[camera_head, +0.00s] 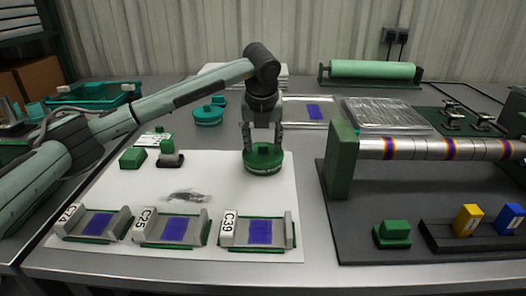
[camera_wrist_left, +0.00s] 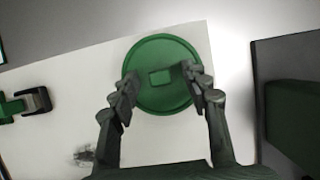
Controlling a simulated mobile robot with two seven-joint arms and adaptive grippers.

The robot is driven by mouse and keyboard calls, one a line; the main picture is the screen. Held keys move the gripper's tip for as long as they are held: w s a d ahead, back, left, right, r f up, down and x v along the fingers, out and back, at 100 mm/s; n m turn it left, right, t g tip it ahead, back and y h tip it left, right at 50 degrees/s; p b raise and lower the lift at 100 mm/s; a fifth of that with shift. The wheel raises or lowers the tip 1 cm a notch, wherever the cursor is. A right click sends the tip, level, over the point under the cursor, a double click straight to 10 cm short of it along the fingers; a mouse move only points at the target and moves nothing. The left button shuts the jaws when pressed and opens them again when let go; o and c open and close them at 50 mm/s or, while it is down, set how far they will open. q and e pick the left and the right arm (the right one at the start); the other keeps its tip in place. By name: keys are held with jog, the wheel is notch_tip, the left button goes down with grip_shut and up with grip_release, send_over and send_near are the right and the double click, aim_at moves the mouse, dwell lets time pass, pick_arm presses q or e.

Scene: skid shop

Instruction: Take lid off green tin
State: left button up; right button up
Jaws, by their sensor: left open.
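The green tin (camera_head: 264,164) stands on the white sheet with its round green lid (camera_head: 263,152) on top. In the left wrist view the lid (camera_wrist_left: 162,52) shows from above, with a small raised knob (camera_wrist_left: 160,77) in its middle. My left gripper (camera_head: 263,145) points down over the tin, its open fingers to either side of the knob. In the left wrist view the fingertips (camera_wrist_left: 160,75) overlap the lid, with a gap between each fingertip and the knob; I cannot tell their exact height. My right gripper is in neither view.
A teal round tin (camera_head: 208,115) stands behind and left. Several trays with blue pads (camera_head: 177,229) line the sheet's front edge. A green block (camera_head: 132,158) and a stamp (camera_head: 170,156) lie left. A green upright (camera_head: 341,160) of the roller stand rises close on the right.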

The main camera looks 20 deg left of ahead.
pick_arm(q)
jog(key=shift+c, duration=0.6)
jog(key=c, duration=0.9)
jog(key=shift+r, duration=0.1)
jog(key=shift+c, duration=0.2)
